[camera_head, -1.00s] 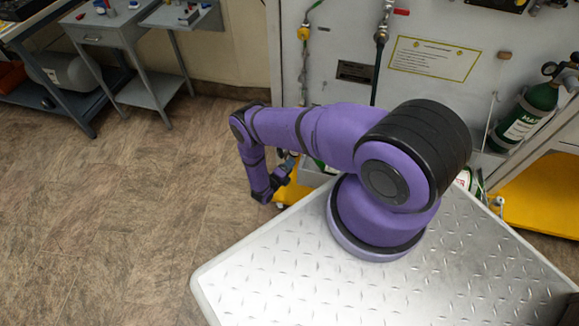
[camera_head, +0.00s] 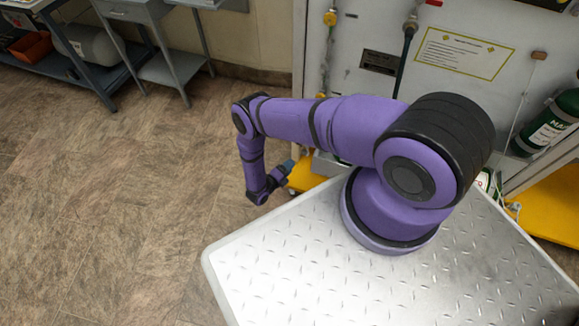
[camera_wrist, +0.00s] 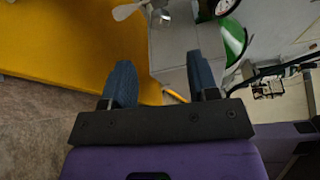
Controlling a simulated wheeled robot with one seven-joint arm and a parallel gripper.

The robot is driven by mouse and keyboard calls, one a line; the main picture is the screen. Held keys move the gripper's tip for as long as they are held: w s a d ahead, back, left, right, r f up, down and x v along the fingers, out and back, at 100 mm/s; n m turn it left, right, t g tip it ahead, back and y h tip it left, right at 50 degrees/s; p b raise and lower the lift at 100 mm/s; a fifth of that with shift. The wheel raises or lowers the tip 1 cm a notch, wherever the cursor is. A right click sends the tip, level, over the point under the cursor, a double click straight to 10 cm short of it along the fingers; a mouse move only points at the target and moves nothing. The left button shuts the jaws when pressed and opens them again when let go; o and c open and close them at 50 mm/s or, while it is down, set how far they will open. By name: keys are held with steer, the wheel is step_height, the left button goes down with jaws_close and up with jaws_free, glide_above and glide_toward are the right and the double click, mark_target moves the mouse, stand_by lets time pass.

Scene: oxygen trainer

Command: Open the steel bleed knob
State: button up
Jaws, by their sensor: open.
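My gripper (camera_wrist: 160,66) is open in the wrist view, with two dark blue-grey fingers apart and nothing between them. In the head view its blue fingers (camera_head: 286,167) show small, low beside the yellow base of the trainer panel (camera_head: 362,88). A small shiny steel fitting (camera_wrist: 161,17) shows near the top of the wrist view, beyond the fingertips, with a pale lever-like piece (camera_wrist: 126,11) to its left. I cannot tell whether either is the steel bleed knob. No knob can be made out for certain in the head view.
A yellow platform (camera_wrist: 60,40) fills the left of the wrist view. A green and white cylinder (camera_wrist: 233,42) lies at upper right. The floor at left is clear.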

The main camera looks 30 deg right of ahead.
mark_target(303, 153)
steer(key=w+d+m, duration=0.1)
steer(key=d, duration=0.2)
steer(key=w+d+m+y, duration=0.1)
steer(key=d+m, duration=0.1)
steer(key=d, duration=0.1)
steer(key=w+d+m+y, duration=0.1)
steer(key=d, duration=0.2)
steer(key=shift+w+d+f+m+t, duration=0.1)
steer(key=shift+d+f+m+t, duration=0.15)
steer(key=shift+d+m+t, duration=0.15)
stand_by(0.4)
steer(key=shift+c, duration=0.2)
steer(key=shift+a, duration=0.1)
steer(key=c, duration=0.9)
